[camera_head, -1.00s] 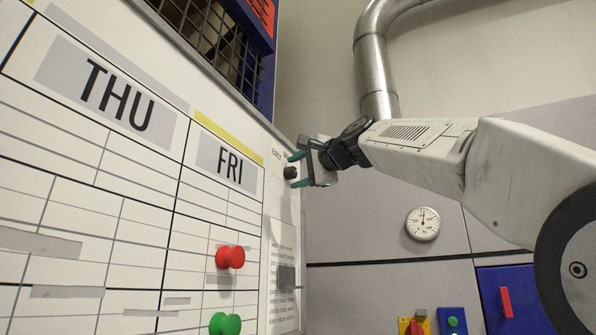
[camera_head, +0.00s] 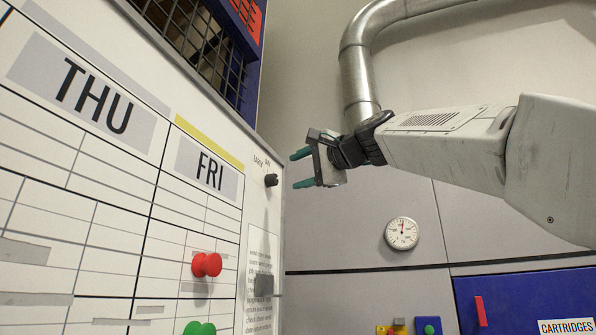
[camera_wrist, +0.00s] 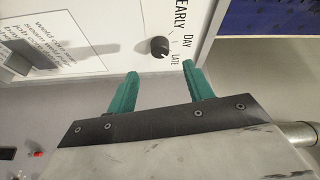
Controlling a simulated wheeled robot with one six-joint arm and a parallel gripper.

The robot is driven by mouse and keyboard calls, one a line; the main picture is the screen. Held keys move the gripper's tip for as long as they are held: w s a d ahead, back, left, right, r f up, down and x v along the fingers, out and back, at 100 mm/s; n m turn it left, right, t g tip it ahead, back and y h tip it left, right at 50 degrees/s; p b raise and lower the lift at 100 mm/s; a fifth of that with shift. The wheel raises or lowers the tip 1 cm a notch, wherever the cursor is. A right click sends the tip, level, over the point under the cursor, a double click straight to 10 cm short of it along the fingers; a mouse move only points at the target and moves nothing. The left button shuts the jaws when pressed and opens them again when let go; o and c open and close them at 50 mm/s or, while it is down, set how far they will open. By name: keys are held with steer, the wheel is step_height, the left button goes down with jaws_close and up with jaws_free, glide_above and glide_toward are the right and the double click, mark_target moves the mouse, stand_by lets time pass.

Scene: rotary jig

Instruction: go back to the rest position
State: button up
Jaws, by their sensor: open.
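My gripper (camera_head: 298,169) is open and empty in the head view, its green fingers pointing left toward the board. In the wrist view my gripper (camera_wrist: 160,80) shows both green fingers spread apart. A small black knob (camera_head: 271,180) sits on the right edge of the white planning board (camera_head: 60,185), just left of the fingers and apart from them. The knob (camera_wrist: 159,47) also shows in the wrist view beyond the fingertips, with the words EARLY, DAY and LATE around it.
A red pin (camera_head: 207,265) and a green pin (camera_head: 200,328) are on the board. A metal pipe (camera_head: 359,85) runs behind my arm. A round gauge (camera_head: 402,233) and a blue cabinet (camera_head: 525,300) are at the right. Free room lies below my arm.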

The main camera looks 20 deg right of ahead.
stand_by(0.4)
step_height(320, 180, down, 30)
steer(key=s+n+g+h, duration=0.3)
steer(key=n+g, duration=0.3)
steer(key=g, duration=0.2)
steer(key=s+f+n+g+h, duration=0.1)
steer(key=s+f+n+g, duration=0.2)
steer(key=s+f, duration=1)
steer(key=s+f+n+g+h, duration=0.2)
steer(key=s+f+g, duration=0.3)
steer(key=s+f, duration=0.8)
step_height(320, 180, down, 6)
steer(key=shift+d+f+n+h, duration=0.2)
steer(key=shift+d+n+h, duration=0.1)
steer(key=shift+d+n, duration=0.1)
steer(key=shift+s, duration=0.1)
